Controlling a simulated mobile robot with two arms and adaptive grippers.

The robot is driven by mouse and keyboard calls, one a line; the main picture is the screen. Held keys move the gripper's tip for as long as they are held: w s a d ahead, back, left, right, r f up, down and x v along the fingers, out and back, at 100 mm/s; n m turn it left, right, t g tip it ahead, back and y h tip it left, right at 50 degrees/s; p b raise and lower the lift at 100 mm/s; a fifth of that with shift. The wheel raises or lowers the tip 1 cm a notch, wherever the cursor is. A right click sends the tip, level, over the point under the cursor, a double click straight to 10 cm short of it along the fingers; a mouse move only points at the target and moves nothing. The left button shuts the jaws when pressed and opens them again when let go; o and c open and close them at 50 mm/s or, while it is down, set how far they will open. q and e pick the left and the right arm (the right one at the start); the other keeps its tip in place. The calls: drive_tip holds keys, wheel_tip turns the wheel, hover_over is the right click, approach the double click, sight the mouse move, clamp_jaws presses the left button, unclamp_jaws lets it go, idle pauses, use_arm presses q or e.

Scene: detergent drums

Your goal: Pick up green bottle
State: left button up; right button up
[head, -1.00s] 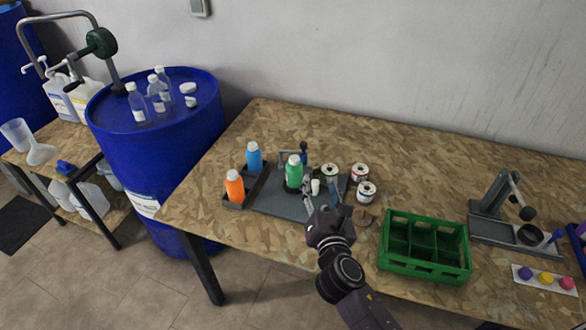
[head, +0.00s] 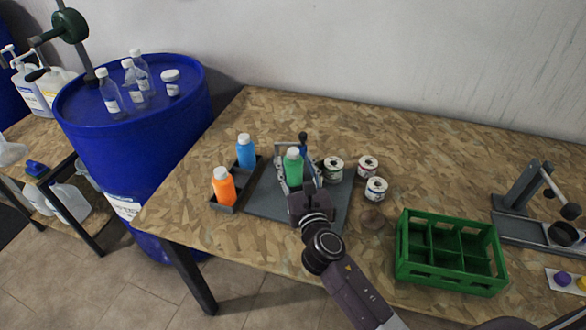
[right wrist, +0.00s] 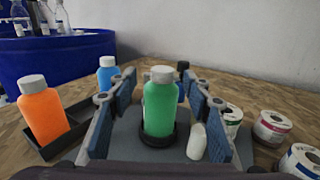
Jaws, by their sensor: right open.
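The green bottle (head: 293,167) with a white cap stands upright on the grey base plate (head: 258,204). In the right wrist view the green bottle (right wrist: 160,105) stands in a dark round holder (right wrist: 158,136). My right gripper (head: 298,172) is open, with one finger on each side of the green bottle. In the right wrist view, gaps show between the bottle and both fingers of the right gripper (right wrist: 160,100). A small white object (right wrist: 197,142) lies between the bottle and the right finger. My left gripper does not show.
An orange bottle (head: 223,187) and a blue bottle (head: 246,151) stand in a dark tray (head: 229,206) at left. Several labelled tins, such as one (head: 376,189), stand right. An empty green crate (head: 450,277) sits farther right. The table behind is clear.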

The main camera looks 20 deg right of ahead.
sight(295, 158)
drive_tip(key=w, duration=0.5)
drive_tip(key=shift+d+f, duration=0.3)
drive_tip(key=shift+d, duration=0.1)
drive_tip(key=shift+s, duration=0.15)
clamp_jaws()
